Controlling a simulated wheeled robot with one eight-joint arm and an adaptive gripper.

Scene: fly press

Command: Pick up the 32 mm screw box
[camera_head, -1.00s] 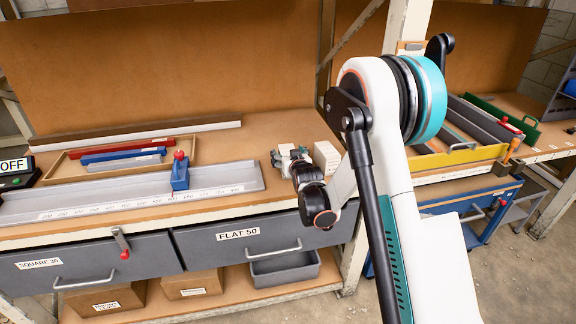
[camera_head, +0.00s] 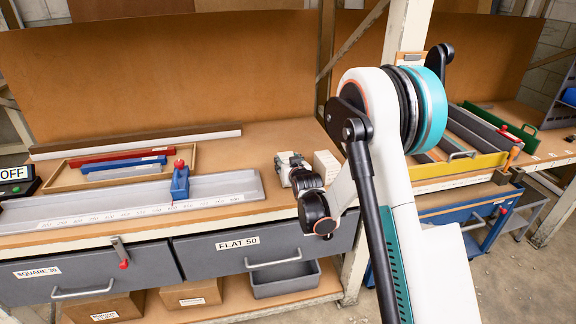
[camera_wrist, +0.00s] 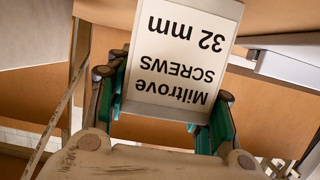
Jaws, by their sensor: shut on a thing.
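The 32 mm screw box (camera_wrist: 182,62) is white, with black lettering that reads upside down in the wrist view. It fills the space between the teal-lined fingers of my gripper (camera_wrist: 166,112), which is shut on it. In the head view my gripper (camera_head: 287,163) is small, over the bench top right of the steel channel. The held box is largely hidden there by my gripper and wrist, and I cannot tell its clearance from the bench.
A pale box (camera_head: 326,166) stands just right of my gripper, its label unreadable. The grey channel with a blue stop (camera_head: 180,182) lies to the left, before a tray of coloured bars (camera_head: 122,162). A yellow-fronted tray (camera_head: 456,166) is at right. A brown back panel rises behind.

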